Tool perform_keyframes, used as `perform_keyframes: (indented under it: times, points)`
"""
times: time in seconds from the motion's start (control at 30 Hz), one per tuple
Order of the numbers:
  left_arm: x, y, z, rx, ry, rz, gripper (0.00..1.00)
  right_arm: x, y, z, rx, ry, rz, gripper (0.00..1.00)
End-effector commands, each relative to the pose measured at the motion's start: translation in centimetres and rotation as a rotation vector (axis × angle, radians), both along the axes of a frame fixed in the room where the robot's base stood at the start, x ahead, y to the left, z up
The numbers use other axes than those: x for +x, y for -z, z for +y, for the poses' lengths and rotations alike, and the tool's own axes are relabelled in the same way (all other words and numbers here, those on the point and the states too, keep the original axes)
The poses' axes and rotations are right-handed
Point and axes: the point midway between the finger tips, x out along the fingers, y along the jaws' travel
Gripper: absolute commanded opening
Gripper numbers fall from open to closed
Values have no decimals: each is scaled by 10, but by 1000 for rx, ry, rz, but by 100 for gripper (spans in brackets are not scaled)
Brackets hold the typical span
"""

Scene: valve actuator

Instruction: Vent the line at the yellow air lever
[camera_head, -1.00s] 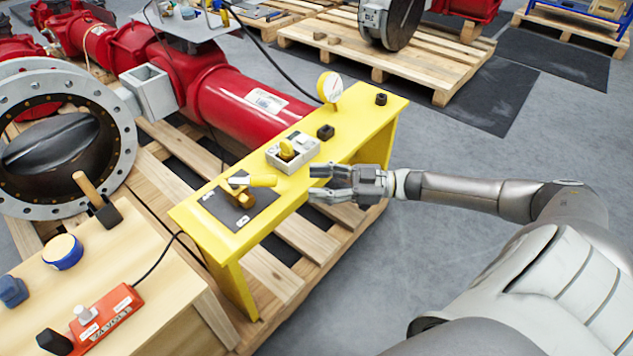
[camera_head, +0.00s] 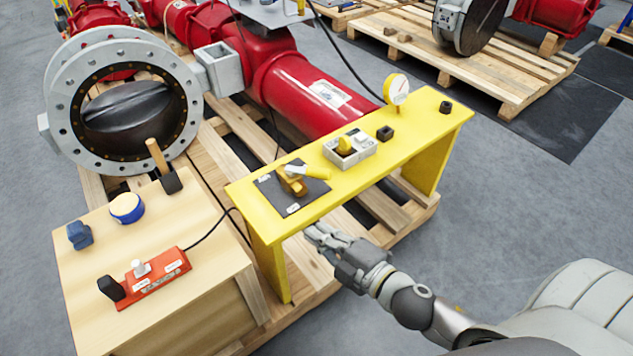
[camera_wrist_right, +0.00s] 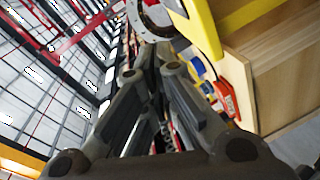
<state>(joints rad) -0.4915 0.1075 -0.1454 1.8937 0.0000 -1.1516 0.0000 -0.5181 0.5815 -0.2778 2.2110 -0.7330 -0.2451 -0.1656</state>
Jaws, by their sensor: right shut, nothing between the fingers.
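The yellow air lever (camera_head: 309,172) sits on a brass valve (camera_head: 292,186) on a dark plate (camera_head: 287,201) at the left end of the yellow bench (camera_head: 405,147). Its yellow handle points right, across the bench top. My right gripper (camera_head: 312,232) is shut and empty. It is in front of the bench's near edge, below and to the right of the dark plate, apart from the lever. In the right wrist view, the fingers (camera_wrist_right: 165,62) converge, with the yellow bench (camera_wrist_right: 200,25) beyond them. My left gripper is not in view.
A grey switch box (camera_head: 349,148) and a pressure gauge (camera_head: 397,89) stand further right on the bench. A wooden box (camera_head: 190,310) at left carries an orange control box (camera_head: 152,280), a hammer and blue items. A flanged red pipe lies behind.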

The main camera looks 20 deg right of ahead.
Motion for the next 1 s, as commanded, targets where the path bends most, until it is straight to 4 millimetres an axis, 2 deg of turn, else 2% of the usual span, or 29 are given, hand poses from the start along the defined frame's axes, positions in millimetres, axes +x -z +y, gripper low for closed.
perform_keyframes:
  times: [0.03, 0.13, 0.37, 0.57, 1.0]
  points:
    - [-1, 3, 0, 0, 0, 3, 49, -4, -11, -8, -40, 53, -16, 0]
    - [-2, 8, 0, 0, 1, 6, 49, -9, -24, -22, -109, 129, -38, 0]
    - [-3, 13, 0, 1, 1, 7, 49, -6, -31, -31, -154, 176, -50, 0]
    - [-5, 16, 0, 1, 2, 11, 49, 13, -29, -28, -153, 173, -51, 0]
    - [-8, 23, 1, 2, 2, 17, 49, 68, -19, -21, -151, 172, -50, 0]
